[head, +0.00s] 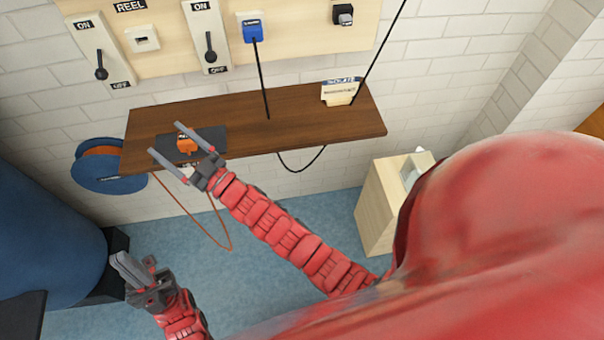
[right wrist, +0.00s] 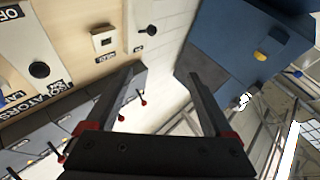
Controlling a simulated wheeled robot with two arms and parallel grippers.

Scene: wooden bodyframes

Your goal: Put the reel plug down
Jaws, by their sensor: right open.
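The orange reel plug (head: 186,143) sits on a dark mat (head: 215,136) on the brown wooden shelf (head: 300,128), with its cord hanging below the front edge. My right gripper (head: 166,138) is open, and in the head view its spread fingers lie either side of the plug. How high it is above the shelf is hard to tell. In the right wrist view the open fingers (right wrist: 160,88) have nothing between them, and the plug is not seen there. My left gripper (head: 122,264) is low at the left, away from the shelf, with its fingers together and empty.
A blue reel (head: 108,178) hangs at the shelf's left end. Switches, a blue plug (head: 253,30) and a black plug (head: 343,14) are on the wall board. Black cords cross the shelf, and a small sign (head: 341,92) stands at its right. A pale cabinet (head: 378,208) is below.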

